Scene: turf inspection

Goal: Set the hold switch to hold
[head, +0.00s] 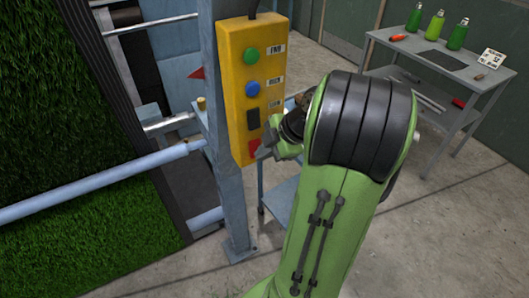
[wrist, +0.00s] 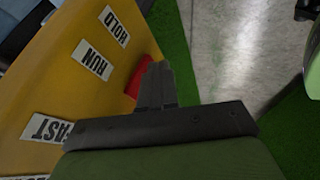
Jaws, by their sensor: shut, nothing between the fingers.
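The yellow control box (head: 236,100) hangs on a blue-grey post. Its front carries a green button (head: 251,55), a blue button (head: 252,88), a black switch (head: 253,118) and a red switch (head: 253,148) at the bottom. The wrist view shows the labels HOLD (wrist: 115,26), RUN (wrist: 92,59) and FAST (wrist: 48,128). My gripper (head: 262,152) is shut and empty at the lower front of the box. In the wrist view its fingertips (wrist: 157,68) are beside the red switch (wrist: 136,78) and partly cover it. I cannot tell whether they touch it, nor its setting.
A turf roll (head: 60,100) and a blue rail (head: 100,180) are left of the post. A grey metal table (head: 465,85) with green bottles (head: 437,27) stands at the back right. Open concrete floor (head: 430,220) lies on the right.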

